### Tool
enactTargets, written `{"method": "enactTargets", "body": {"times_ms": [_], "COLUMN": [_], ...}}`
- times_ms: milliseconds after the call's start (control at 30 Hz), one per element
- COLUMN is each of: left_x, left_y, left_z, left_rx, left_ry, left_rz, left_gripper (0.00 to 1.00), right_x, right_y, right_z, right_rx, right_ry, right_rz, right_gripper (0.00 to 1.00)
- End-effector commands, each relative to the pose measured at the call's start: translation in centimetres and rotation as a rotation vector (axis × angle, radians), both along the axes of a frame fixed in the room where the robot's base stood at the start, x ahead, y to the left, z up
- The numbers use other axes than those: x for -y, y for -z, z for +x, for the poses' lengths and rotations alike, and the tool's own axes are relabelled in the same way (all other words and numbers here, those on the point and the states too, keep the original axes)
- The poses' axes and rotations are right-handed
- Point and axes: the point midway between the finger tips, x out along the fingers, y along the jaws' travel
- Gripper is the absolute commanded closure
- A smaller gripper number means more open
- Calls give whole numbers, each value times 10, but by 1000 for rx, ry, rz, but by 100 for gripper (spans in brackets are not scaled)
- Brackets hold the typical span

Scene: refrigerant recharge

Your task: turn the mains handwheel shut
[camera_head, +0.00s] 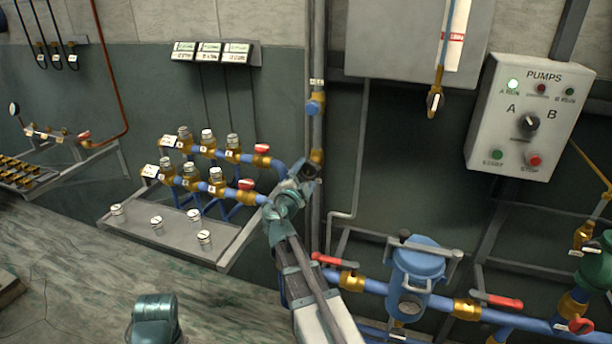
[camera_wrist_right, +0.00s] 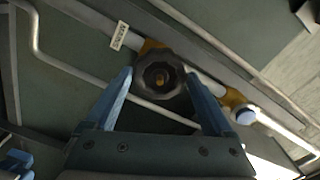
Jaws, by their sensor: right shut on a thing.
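In the head view my right gripper (camera_head: 299,180) is at the vertical grey pipe, and the dark handwheel (camera_head: 311,171) is mostly hidden by the fingers.
A manifold rack (camera_head: 225,250) with several brass valves stands left of the right arm. A blue strainer (camera_head: 417,270) and red-levered pipework lie to the right. A blue-knobbed valve (camera_head: 315,105) is higher on the pipe. The pumps panel (camera_head: 528,118) hangs at right.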

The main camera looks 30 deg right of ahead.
Motion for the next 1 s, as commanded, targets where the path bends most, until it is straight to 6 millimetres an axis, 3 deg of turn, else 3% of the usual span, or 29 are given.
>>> {"method": "enactTargets", "body": {"times_ms": [133,167,200,567,1000], "left_x": [0,0,0,0,0], "left_y": [0,0,0,0,0], "left_z": [0,0,0,0,0], "left_rx": [0,0,0,0,0], "left_ry": [0,0,0,0,0], "left_rz": [0,0,0,0,0], "left_gripper": [100,100,100,100,100], "right_x": [-2,-2,-1,-4,-39], "right_y": [1,1,1,0,0], "right_z": [-1,-1,-1,-4,-35], "right_rx": [0,-1,-1,-3,-3], "right_ry": [-1,-1,-1,-1,-2], "right_rz": [2,1,1,-2,-3], "right_gripper": [80,8,1,0,0]}}
